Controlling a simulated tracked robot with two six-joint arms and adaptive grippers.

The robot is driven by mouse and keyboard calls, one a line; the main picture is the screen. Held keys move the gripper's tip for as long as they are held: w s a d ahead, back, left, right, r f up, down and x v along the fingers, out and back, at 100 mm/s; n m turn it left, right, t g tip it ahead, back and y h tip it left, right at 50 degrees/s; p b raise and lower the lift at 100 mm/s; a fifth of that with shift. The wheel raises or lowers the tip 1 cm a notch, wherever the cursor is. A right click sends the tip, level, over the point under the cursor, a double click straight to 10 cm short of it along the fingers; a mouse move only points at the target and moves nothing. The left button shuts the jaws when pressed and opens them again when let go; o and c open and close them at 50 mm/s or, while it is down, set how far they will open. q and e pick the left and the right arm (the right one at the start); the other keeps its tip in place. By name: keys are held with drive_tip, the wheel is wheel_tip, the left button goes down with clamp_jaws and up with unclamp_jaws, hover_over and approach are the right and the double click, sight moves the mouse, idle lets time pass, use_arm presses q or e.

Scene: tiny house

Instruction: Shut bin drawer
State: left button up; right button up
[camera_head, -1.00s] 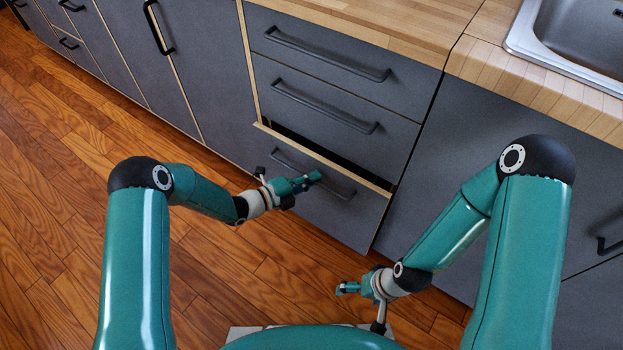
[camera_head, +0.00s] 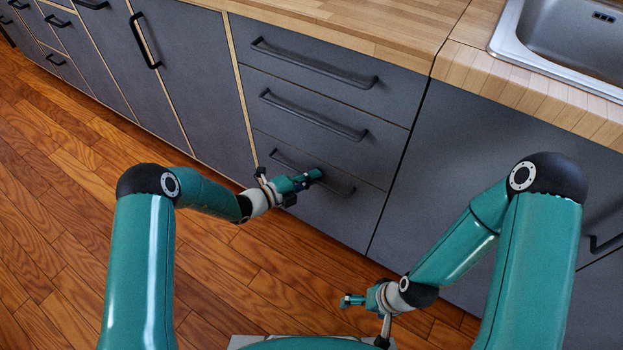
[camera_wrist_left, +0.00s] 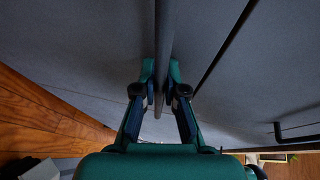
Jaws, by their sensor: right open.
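The bottom drawer (camera_head: 340,218) of the grey cabinet sits flush with the drawers above it, and no gap shows along its top edge. Its black handle (camera_head: 340,188) runs across the front. My left gripper (camera_head: 315,174) is at this handle. In the left wrist view the handle bar (camera_wrist_left: 164,40) passes between the two fingers of my left gripper (camera_wrist_left: 161,85), which close against it on both sides. My right gripper (camera_head: 347,301) is open and empty, low over the floor and away from the cabinet.
Two shut drawers (camera_head: 310,122) lie above the bottom one, under a wooden worktop (camera_head: 370,35). A steel sink (camera_head: 570,45) is at the upper right. Grey cabinet doors flank the drawers. The wooden floor (camera_head: 70,230) at the left is clear.

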use_arm(q)
drive_tip(key=o, duration=0.4)
drive_tip(key=shift+w+d, duration=0.1)
drive_tip(key=shift+w, duration=0.05)
drive_tip(key=v, duration=1.2)
